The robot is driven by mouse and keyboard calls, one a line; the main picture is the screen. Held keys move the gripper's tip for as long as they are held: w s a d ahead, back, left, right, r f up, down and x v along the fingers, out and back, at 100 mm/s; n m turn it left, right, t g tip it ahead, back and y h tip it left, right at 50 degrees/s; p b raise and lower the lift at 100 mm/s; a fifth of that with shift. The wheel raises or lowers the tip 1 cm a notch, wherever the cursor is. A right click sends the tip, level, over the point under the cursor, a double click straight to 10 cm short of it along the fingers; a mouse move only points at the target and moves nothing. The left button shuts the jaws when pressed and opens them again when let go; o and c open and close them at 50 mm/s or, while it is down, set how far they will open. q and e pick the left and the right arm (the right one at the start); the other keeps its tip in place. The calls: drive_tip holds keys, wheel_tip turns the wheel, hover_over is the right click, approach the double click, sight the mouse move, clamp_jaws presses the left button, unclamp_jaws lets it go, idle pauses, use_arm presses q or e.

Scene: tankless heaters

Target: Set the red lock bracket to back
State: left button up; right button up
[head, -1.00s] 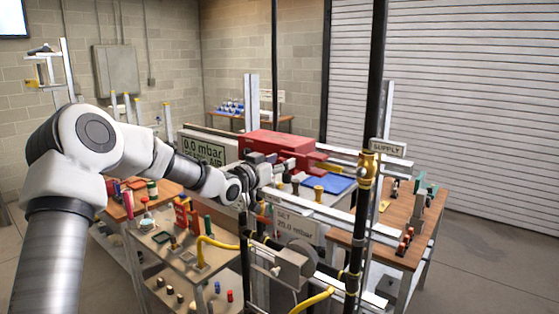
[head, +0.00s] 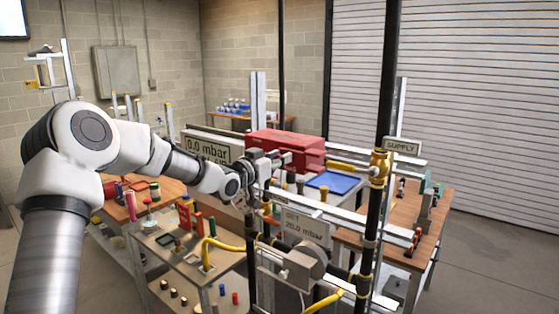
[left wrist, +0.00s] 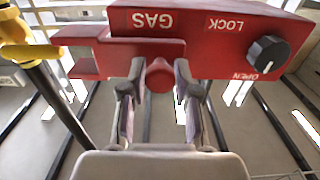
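The red lock bracket (left wrist: 100,47) is a forked red bar with a round red knob (left wrist: 159,76). It sits against a red housing (left wrist: 215,40) lettered GAS, LOCK and OPEN, upside down in the left wrist view. My left gripper (left wrist: 160,88) has a finger on each side of the knob and looks shut on it. The fork's prongs stand beside a yellow lever (left wrist: 30,52). In the head view the housing (head: 285,145) is at centre, and my left gripper (head: 276,160) reaches it, partly hiding the bracket. My right gripper is out of view.
A black dial (left wrist: 267,54) is on the housing. A yellow valve (head: 379,165) is on a dark upright pipe near a SUPPLY sign (head: 402,146). A display (head: 208,150) reads 0.0 mbar. Pipes and a crowded bench (head: 150,243) lie near my left arm.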

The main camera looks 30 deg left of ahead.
use_arm(q)
drive_tip(key=shift+o, duration=1.1)
drive_tip(key=shift+a+r, duration=0.1)
drive_tip(key=shift+s+a+f, duration=0.1)
drive_tip(key=shift+a+f, duration=0.1)
drive_tip(key=shift+a, duration=0.15)
drive_tip(key=shift+s, duration=0.25)
drive_tip(key=s+b, duration=0.7)
drive_tip(key=s, duration=0.2)
drive_tip(key=w+p, duration=0.2)
drive_tip(key=w, duration=0.6)
drive_tip(key=shift+w+d, duration=0.15)
drive_tip(key=shift+d, duration=0.3)
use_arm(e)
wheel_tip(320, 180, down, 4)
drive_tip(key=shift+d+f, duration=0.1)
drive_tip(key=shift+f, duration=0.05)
